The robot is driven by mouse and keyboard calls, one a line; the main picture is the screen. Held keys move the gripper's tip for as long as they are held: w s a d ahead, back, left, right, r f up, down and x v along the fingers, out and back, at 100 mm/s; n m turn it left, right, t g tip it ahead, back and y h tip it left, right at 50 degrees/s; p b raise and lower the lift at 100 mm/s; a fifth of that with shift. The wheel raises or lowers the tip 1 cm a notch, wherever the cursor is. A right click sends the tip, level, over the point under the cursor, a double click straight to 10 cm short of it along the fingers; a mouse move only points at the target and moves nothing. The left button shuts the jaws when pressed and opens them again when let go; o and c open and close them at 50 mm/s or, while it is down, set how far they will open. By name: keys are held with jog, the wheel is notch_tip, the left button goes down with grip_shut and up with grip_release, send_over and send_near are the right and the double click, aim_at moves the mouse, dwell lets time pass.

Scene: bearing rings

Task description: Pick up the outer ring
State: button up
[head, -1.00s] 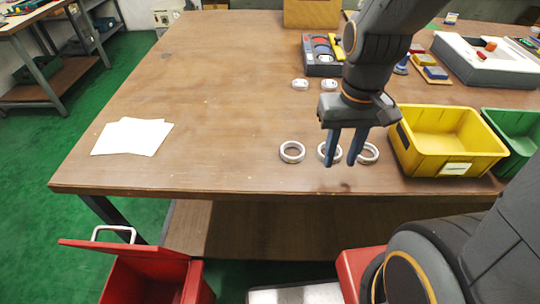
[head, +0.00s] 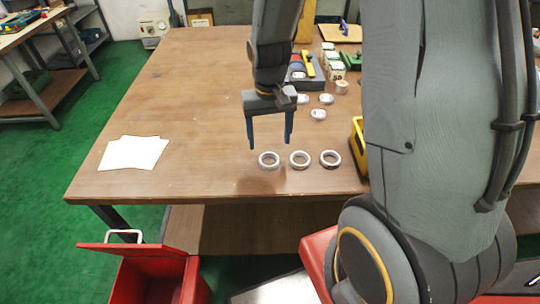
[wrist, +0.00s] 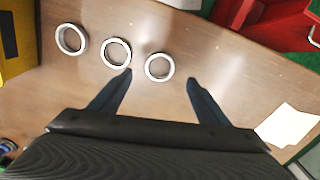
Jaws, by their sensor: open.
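Three pale metal rings lie flat in a row near the table's front edge: a left ring (head: 269,168), a middle ring (head: 300,168) and a right ring (head: 330,165). I cannot tell for sure which one is the outer ring. My gripper (head: 270,145) is open and empty, fingers pointing down, above the left ring and apart from it. In the wrist view that ring (wrist: 159,80) lies between the two fingertips (wrist: 160,75) in the picture, nearer the left finger. The middle ring (wrist: 103,56) is just outside the left fingertip, and the third ring (wrist: 58,42) is farther left.
A yellow bin (head: 358,145) stands just right of the rings, partly hidden by my arm. Small white round parts (head: 318,115) and a dark tray lie behind. White paper (head: 133,153) lies at left. A red bin (head: 140,275) is below the front edge.

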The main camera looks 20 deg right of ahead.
aim_at(269, 160)
jog(key=shift+s+f+p, duration=0.1)
jog(key=shift+f+p, duration=1)
jog(key=shift+f, duration=2.75)
jog(key=c, duration=1.2)
jog(key=shift+r, duration=0.1)
